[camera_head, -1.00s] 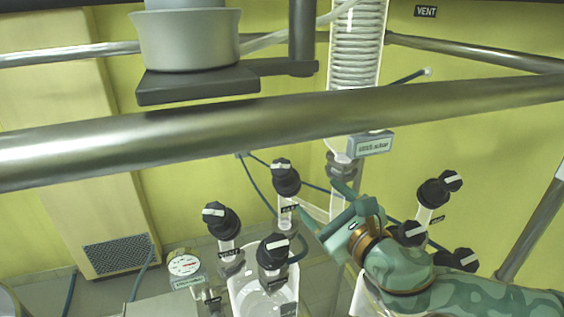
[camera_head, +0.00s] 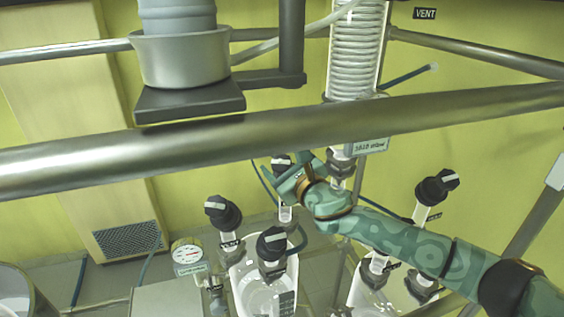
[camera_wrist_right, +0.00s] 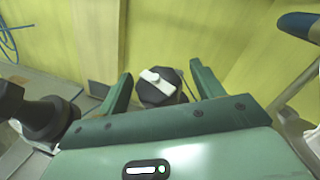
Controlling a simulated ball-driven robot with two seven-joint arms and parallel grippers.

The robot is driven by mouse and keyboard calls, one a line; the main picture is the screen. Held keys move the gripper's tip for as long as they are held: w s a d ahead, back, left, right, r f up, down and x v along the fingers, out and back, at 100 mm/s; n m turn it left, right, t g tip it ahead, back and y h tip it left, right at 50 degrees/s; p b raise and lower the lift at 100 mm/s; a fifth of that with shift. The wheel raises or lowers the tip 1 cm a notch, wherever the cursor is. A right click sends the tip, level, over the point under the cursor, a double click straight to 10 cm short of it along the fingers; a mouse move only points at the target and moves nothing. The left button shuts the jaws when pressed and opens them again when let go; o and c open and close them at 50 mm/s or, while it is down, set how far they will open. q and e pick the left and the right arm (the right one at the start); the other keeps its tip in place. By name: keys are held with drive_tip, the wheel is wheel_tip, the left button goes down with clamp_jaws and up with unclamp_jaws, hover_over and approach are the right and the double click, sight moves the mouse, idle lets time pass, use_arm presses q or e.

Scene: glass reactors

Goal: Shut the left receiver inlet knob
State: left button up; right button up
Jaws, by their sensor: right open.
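The left receiver (camera_head: 262,285) is a clear glass vessel low in the head view, with several black knobs with white pointer bars on its necks. The rear knob (camera_head: 280,162) is partly hidden by my right gripper (camera_head: 286,174); I take it as the inlet knob, though its label is not readable. In the right wrist view this black knob (camera_wrist_right: 168,96) stands between the two green fingers of the open right gripper (camera_wrist_right: 162,84), with clear gaps on both sides. Its white bar points up-left to down-right. My left gripper is not in view.
A left knob (camera_head: 222,212) and a front knob (camera_head: 272,245) stand close by on the same vessel. A thick metal rail (camera_head: 150,150) crosses above. The glass condenser (camera_head: 355,55) hangs behind.

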drive_tip(key=shift+s+r, duration=0.15)
drive_tip(key=shift+s, duration=0.2)
drive_tip(key=c, duration=0.8)
drive_tip(key=shift+c, duration=1)
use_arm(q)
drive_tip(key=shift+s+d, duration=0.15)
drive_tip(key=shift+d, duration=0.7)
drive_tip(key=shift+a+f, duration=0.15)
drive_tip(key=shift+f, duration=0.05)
use_arm(e)
drive_tip(key=shift+m+h, duration=0.3)
